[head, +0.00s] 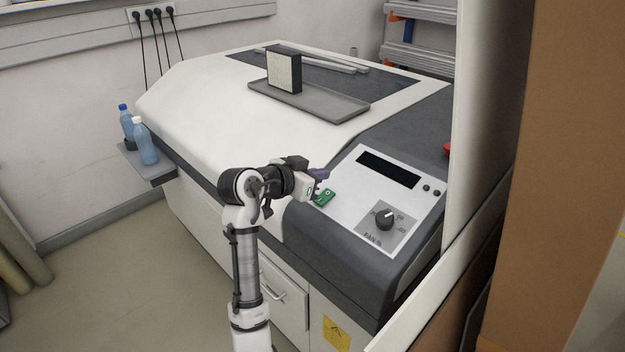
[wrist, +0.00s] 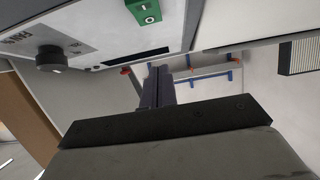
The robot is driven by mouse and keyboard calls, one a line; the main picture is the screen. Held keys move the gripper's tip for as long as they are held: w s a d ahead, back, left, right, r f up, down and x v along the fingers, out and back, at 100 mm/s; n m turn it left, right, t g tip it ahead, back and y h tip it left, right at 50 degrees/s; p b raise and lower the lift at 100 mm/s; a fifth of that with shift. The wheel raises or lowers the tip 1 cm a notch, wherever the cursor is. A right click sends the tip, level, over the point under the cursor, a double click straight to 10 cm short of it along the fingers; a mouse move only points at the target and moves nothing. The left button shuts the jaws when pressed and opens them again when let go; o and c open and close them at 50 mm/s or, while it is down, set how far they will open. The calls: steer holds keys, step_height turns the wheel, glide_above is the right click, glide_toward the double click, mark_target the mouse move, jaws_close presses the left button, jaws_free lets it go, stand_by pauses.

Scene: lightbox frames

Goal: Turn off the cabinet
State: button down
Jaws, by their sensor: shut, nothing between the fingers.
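The cabinet (head: 215,110) is a large white and dark grey machine with a sloped control panel (head: 348,185). A green rocker or switch plate (head: 325,197) sits at the panel's left edge; it also shows at the top of the wrist view (wrist: 146,11). A black FAN % knob (head: 385,217) is at the panel's lower right, also visible in the wrist view (wrist: 51,58). My gripper (head: 321,174) is shut and empty, just above and behind the green switch, apparently not touching it. Its closed fingers (wrist: 158,86) point past the panel in the wrist view.
A dark display (head: 389,170) and two small black buttons (head: 431,191) are on the panel. A red button (head: 446,149) is partly hidden by a white upright at right. A grey tray (head: 330,106) holds a framed filter block (head: 284,70). Bottles (head: 145,142) stand on a left side shelf.

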steer(key=s+a+r+b, duration=0.3)
steer(key=s+a+r, duration=0.2)
steer(key=s, duration=0.1)
steer(key=shift+a+r, duration=0.4)
